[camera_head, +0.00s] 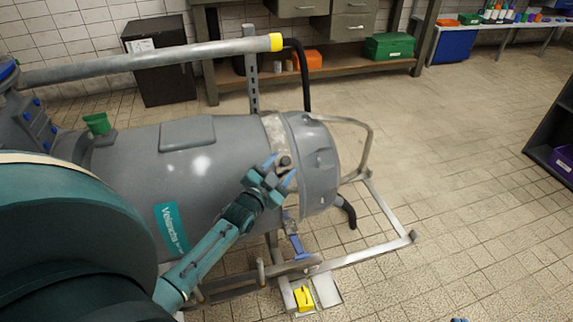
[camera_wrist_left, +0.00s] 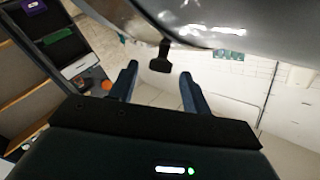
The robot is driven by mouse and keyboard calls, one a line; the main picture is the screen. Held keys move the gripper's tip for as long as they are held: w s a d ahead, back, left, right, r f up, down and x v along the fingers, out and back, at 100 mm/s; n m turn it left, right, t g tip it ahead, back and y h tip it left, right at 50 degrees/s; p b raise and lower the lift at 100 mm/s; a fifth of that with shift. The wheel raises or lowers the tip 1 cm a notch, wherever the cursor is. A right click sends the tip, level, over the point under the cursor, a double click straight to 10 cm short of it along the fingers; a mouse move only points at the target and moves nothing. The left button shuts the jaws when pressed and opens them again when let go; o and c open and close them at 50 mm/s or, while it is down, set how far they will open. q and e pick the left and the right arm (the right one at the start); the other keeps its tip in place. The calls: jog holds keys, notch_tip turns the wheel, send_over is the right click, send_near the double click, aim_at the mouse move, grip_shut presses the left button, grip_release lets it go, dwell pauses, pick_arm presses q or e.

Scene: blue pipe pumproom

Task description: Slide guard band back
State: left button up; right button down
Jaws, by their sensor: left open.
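The large grey motor (camera_head: 190,170) lies across the head view. A pale worn guard band (camera_head: 274,128) wraps it near its right end, beside the grey end cover (camera_head: 318,165). A small dark knob (camera_head: 285,160) shows on the band's near side. My left gripper (camera_head: 279,173) is open at this knob, its blue fingers on either side of it in the picture. In the left wrist view, the left gripper's fingers (camera_wrist_left: 159,86) are apart, and a dark tab (camera_wrist_left: 161,57) hangs beyond and between their tips. I cannot tell if they touch it.
A metal frame (camera_head: 372,255) surrounds the motor's right end and lower side. A grey pipe with a yellow end (camera_head: 276,42) runs above. A black hose (camera_head: 346,210) hangs below the end cover. A yellow block (camera_head: 304,298) sits low. The tiled floor (camera_head: 460,170) at right is clear.

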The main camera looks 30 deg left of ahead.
aim_at(285, 163)
pick_arm(q)
jog(key=shift+w+a+b, duration=0.15)
jog(key=shift+w+b, duration=0.2)
jog(key=shift+w, duration=1.35)
grip_shut()
